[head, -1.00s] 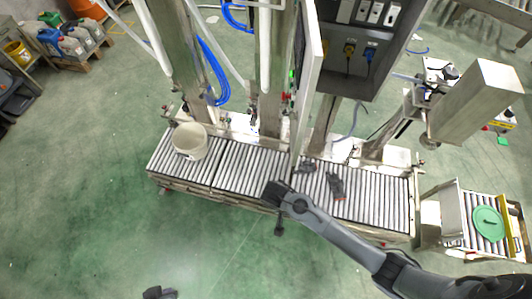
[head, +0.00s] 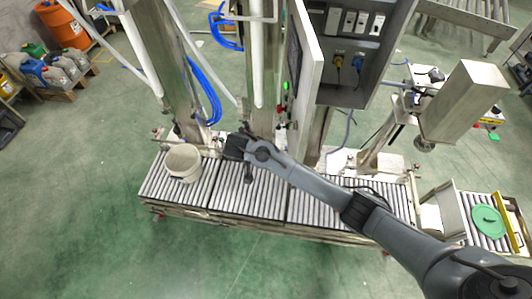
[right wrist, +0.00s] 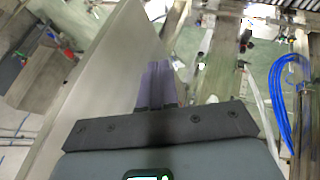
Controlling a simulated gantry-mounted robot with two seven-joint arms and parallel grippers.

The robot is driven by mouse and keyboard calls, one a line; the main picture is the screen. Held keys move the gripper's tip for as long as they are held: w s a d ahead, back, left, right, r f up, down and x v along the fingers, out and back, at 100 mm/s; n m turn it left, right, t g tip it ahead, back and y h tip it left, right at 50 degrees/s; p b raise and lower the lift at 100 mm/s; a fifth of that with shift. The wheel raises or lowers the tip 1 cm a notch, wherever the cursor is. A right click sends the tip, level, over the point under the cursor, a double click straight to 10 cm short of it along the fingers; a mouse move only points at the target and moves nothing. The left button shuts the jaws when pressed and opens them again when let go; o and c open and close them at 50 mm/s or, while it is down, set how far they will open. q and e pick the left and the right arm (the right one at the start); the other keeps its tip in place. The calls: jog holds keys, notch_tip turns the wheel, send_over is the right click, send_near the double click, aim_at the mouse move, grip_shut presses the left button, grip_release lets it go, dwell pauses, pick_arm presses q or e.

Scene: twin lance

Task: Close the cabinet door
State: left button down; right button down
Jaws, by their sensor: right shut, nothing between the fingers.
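The cabinet (head: 400,30) is a grey box at the top of the head view, its inside with switches and sockets exposed. Its door (head: 312,75) stands open, a pale panel seen nearly edge-on at the cabinet's left. In the right wrist view the door (right wrist: 105,75) is a large slanting beige slab left of the fingers. My right gripper (head: 235,147) is shut and empty, left of the door's lower end, above the roller conveyor. Its fingers (right wrist: 158,85) are together beside the slab; I cannot tell whether they touch it. My left gripper is not in view.
A white bucket (head: 184,162) stands on the roller conveyor (head: 255,190) to the left of my right gripper. Steel columns and blue hoses (head: 208,95) rise behind it. A metal filler head (head: 465,100) is at the right. Green floor (head: 100,230) is clear at lower left.

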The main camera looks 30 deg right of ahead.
jog(key=s+d+f+p, duration=0.1)
jog(key=d+f+p, duration=0.2)
jog(key=d, duration=0.3)
jog(key=shift+s+d+f, duration=0.3)
jog(key=shift+f, duration=0.35)
